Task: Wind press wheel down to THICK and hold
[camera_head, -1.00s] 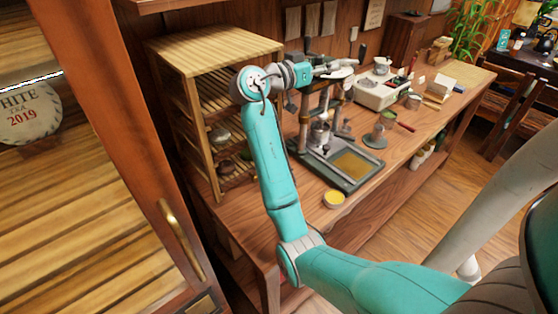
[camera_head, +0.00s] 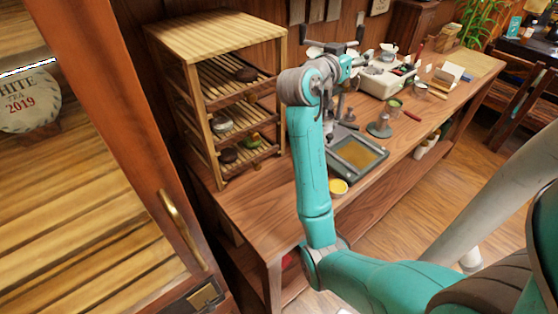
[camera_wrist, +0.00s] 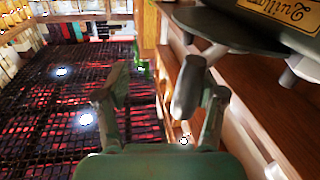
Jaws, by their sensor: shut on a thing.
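The press stands on the wooden bench in the head view, its column and top largely hidden behind my arm. Its grey-rimmed tray (camera_head: 372,172) with a yellowish bed shows in front. Dark handle bars of the press wheel (camera_head: 312,46) show above and behind my wrist. In the wrist view, my gripper (camera_wrist: 169,80) has its two fingers around a grey, rounded wheel handle (camera_wrist: 188,90), which sits nearer the right finger. A dark part with a yellow lettered plate (camera_wrist: 282,14) is at upper right. No THICK mark is readable.
A slatted wooden rack (camera_head: 212,38) with dark cakes stands left of the press. A white box-shaped device (camera_head: 385,82) and a small stand (camera_head: 380,124) are to the right. A cabinet door (camera_head: 130,130) borders the left.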

